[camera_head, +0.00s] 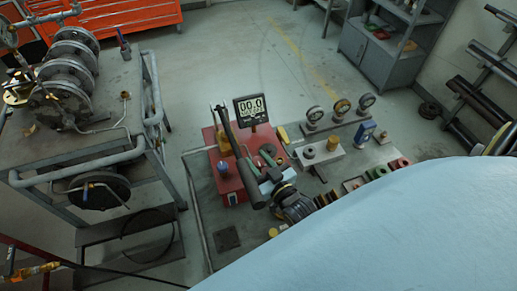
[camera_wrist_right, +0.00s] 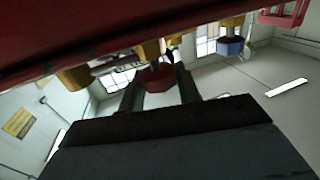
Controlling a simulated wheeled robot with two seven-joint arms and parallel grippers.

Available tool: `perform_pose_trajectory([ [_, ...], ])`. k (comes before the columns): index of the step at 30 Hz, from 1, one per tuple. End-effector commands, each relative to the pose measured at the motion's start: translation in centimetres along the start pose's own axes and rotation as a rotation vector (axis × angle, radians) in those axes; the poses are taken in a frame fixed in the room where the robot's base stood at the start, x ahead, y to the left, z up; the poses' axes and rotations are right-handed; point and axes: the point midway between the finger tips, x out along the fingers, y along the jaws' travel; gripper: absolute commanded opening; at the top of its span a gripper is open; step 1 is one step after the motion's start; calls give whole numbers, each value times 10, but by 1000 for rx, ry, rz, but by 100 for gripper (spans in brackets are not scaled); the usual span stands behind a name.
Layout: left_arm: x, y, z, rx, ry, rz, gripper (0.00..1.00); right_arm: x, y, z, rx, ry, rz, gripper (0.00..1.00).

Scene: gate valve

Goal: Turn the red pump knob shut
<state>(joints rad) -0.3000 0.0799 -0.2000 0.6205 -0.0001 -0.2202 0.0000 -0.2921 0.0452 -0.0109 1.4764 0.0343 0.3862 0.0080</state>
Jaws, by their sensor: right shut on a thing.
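The red pump knob (camera_wrist_right: 158,76) shows in the right wrist view between the two dark fingers of my right gripper (camera_wrist_right: 158,88), which is shut on it. In the head view my right gripper (camera_head: 268,178) reaches the front right side of the red pump box (camera_head: 233,188). The knob itself is hidden there behind the gripper. A digital display (camera_head: 251,108) reading 00.0 stands at the back of the pump. My left gripper is in neither view.
A dark lever (camera_head: 226,130) rises from the pump. A blue knob (camera_wrist_right: 230,46) sits nearby. Several round gauges (camera_head: 341,107) and a grey block (camera_head: 320,158) stand to the right on the bench. A pipe rig (camera_head: 70,75) stands at left. A large pale blue shape covers the lower right.

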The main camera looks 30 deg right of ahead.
Motion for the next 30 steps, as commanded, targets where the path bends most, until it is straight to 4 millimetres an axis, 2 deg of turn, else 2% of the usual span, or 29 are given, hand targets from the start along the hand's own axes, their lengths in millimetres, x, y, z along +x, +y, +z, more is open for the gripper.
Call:
perform_pose_trajectory([
  [7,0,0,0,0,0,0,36,0,0,-1,1,2,0,11],
  [8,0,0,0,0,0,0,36,0,0,-1,1,2,0,37],
  [12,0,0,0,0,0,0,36,0,0,-1,1,2,0,55],
  [23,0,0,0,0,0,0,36,-4,0,0,0,0,-1,55],
  [26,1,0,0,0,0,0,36,-16,0,1,0,-2,-1,55],
  [30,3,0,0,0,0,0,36,-44,0,1,0,-3,-1,55],
])
